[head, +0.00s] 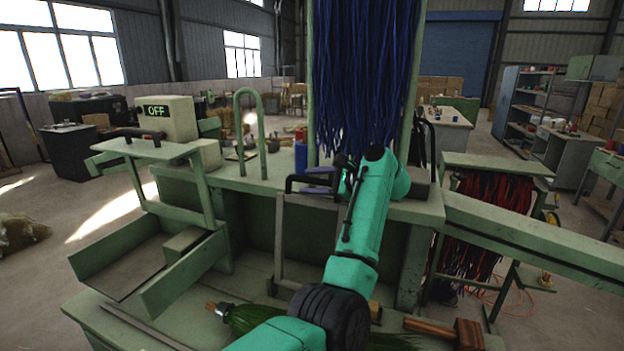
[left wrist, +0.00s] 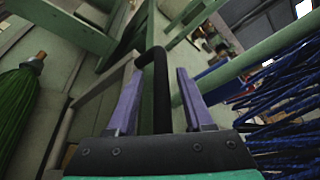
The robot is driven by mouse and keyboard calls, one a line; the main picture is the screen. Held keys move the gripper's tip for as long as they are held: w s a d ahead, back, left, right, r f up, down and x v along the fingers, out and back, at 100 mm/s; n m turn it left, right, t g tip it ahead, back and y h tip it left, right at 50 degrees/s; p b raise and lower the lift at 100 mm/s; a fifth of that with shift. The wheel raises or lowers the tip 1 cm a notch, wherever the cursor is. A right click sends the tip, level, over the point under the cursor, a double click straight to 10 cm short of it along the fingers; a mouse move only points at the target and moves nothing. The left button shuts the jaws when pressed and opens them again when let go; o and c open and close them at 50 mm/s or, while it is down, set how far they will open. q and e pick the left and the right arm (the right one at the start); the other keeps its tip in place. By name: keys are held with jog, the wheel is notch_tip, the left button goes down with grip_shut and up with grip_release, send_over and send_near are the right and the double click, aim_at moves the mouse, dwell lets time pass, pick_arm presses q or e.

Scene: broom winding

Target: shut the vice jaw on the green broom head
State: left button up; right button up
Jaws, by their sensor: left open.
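The green broom head (head: 252,318) lies on the low bench, its wooden end (head: 212,306) pointing left and my arm hiding part of it. It also shows at the left edge of the left wrist view (left wrist: 20,105). A black handle (head: 297,182) tops a pale upright frame (head: 279,238) behind it; I cannot tell if this moves the vice jaw. My left gripper (head: 318,180) is open at this handle. In the left wrist view, its purple fingers (left wrist: 158,85) stand on either side of the black bar (left wrist: 160,100), with gaps visible. My right gripper is out of view.
Blue strands (head: 365,80) hang just behind my left gripper. A box reading OFF (head: 168,120) stands at the left, near a green frame with another black handle (head: 136,132). A wooden mallet (head: 467,333) lies at the lower right. Dark red strands (head: 490,195) hang at right.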

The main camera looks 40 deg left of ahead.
pick_arm(q)
jog(key=shift+w+d, duration=0.1)
grip_shut()
jog(key=shift+f, duration=0.15)
dwell(1.1)
